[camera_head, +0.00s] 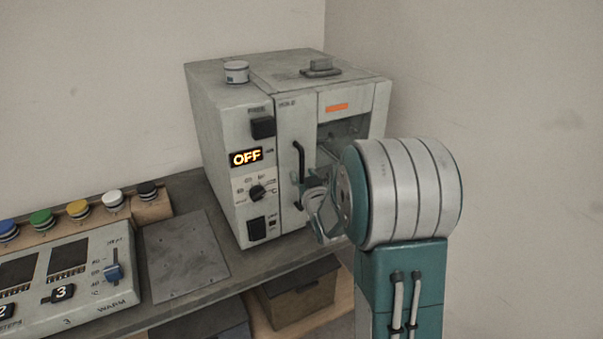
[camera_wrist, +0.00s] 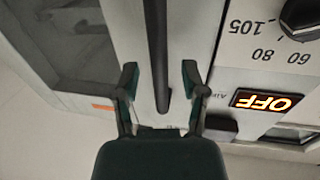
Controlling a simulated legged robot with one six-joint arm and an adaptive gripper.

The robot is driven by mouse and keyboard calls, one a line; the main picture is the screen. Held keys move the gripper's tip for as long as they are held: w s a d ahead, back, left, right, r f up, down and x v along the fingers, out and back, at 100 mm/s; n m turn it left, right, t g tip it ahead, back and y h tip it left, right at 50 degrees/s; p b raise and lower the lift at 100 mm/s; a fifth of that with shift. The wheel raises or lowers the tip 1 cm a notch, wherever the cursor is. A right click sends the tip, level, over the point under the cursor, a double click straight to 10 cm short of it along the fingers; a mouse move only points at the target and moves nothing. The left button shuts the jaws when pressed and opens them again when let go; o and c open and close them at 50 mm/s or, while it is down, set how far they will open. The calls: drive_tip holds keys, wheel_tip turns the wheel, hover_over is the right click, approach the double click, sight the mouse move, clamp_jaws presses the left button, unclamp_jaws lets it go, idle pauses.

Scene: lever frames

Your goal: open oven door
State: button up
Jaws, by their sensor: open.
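The oven (camera_head: 228,110) is a grey box on the bench with a display reading OFF. Its door (camera_head: 290,120) looks flush with the front and has a window on the right. The black upright door handle (camera_head: 299,150) is on the door's left part. My gripper (camera_head: 303,186) is at the handle's lower part, partly hidden by my arm. In the wrist view my gripper (camera_wrist: 160,76) is open, one finger on each side of the handle (camera_wrist: 158,45), with gaps on both sides.
A white round can (camera_head: 236,72) and a grey block (camera_head: 320,67) sit on top of the oven. A control panel (camera_head: 75,275) with several coloured buttons behind it is at the left. Boxes (camera_head: 300,295) stand below the bench.

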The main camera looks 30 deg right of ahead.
drive_tip(key=shift+w+d, duration=0.1)
drive_tip(key=shift+w, duration=0.65)
clamp_jaws()
drive_tip(key=shift+s, duration=0.1)
